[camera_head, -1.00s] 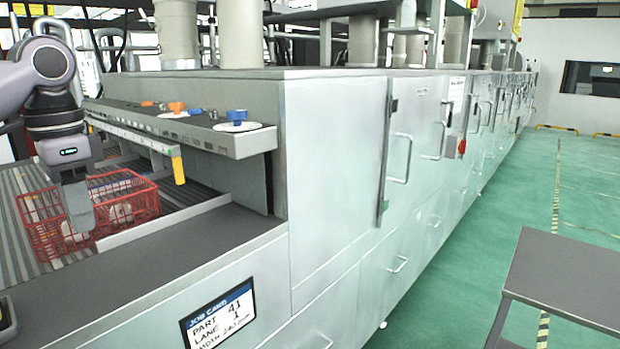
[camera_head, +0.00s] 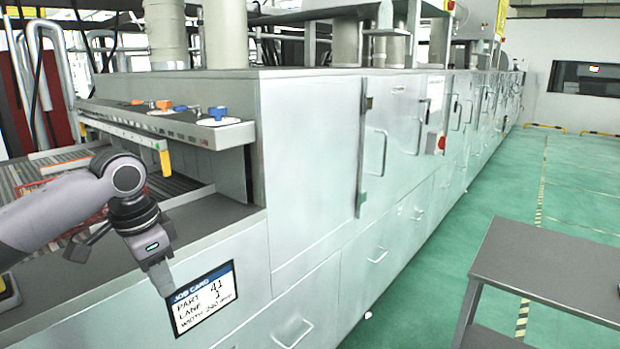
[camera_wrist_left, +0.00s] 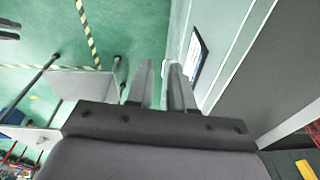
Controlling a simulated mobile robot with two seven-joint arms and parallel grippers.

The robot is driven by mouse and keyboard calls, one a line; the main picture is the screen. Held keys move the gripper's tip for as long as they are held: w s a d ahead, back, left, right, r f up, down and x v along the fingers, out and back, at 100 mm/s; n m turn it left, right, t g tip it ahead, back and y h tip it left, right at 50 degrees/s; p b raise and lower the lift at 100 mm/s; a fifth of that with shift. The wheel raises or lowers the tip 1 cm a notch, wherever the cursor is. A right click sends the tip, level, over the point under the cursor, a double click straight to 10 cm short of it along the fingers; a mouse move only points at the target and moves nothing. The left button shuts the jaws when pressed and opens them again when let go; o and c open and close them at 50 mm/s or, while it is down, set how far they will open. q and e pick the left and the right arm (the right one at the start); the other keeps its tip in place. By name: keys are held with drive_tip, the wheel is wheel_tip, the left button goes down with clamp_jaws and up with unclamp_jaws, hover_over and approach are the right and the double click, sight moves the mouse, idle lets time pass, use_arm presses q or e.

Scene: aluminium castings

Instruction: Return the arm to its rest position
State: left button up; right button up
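My left gripper (camera_head: 160,275) hangs in front of the machine's near side, just left of the job card, pointing down. Its arm comes in from the left across the infeed. In the left wrist view the two fingers (camera_wrist_left: 160,80) stand apart with a gap and nothing between them. I see no right gripper in the head view. Dark pieces at the upper left edge of the left wrist view are too cut off to identify.
A red crate (camera_head: 38,186) sits on the roller infeed, largely hidden behind my left arm. The job card (camera_head: 205,297) is on the machine's end panel. A grey table (camera_head: 550,268) stands at right. Green floor (camera_head: 440,262) lies open between table and machine.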

use_arm(q)
drive_tip(key=s+d+f+n+t+h, duration=0.1)
drive_tip(key=s+d+f+h, duration=0.1)
drive_tip(key=d+f, duration=0.45)
drive_tip(key=s+d+f+t+h, duration=0.2)
drive_tip(key=s+d+f, duration=0.15)
drive_tip(key=f, duration=0.65)
drive_tip(key=s+d+f+n+t+h, duration=0.1)
drive_tip(key=d+f+h, duration=0.1)
drive_tip(key=d+f, duration=0.5)
drive_tip(key=s+a+f+n+t+y, duration=0.2)
drive_tip(key=s+a+f, duration=0.2)
drive_tip(key=s+a, duration=0.2)
drive_tip(key=s+a+f+n+t+y, duration=0.2)
drive_tip(key=s+a+f, duration=0.3)
drive_tip(key=s, duration=0.6)
drive_tip(key=shift+s+a+n+t+y, duration=0.3)
drive_tip(key=shift+a+t, duration=0.3)
drive_tip(key=shift+a, duration=0.1)
